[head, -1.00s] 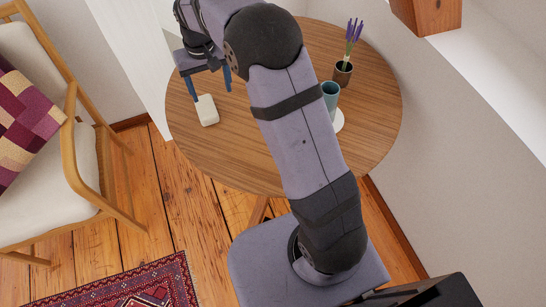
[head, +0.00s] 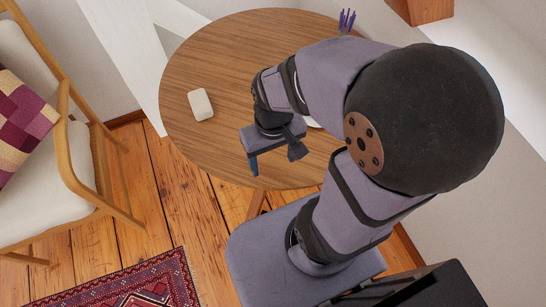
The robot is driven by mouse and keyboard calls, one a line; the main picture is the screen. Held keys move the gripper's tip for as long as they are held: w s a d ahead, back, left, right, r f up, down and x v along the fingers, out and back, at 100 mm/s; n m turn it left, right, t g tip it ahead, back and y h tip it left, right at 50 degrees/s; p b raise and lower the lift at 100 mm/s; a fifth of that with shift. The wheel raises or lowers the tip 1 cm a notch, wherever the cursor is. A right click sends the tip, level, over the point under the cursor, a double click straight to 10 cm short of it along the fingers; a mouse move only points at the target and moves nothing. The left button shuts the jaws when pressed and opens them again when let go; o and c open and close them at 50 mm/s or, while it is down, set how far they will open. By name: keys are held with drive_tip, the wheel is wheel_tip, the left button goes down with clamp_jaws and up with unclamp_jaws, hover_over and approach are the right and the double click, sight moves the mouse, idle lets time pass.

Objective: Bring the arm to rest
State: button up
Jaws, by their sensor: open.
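My gripper (head: 274,166) is open and empty, folded back near my base and pointing down by the front edge of the round wooden table (head: 215,70). Its blue fingertips are apart, with nothing between them. My raised elbow and upper arm hide the right side of the table.
A cream block (head: 200,104) lies on the left of the table. Purple flowers (head: 346,19) show at the back; their pot is hidden. A white rim (head: 312,123) peeks out beside my arm. A wooden armchair (head: 75,165) stands left, and a patterned rug (head: 145,285) lies in front.

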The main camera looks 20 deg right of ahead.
wheel_tip(320, 180, up, 5)
drive_tip(key=p, duration=0.4)
drive_tip(key=shift+f+p, duration=0.15)
drive_tip(key=shift+p, duration=0.25)
idle(0.9)
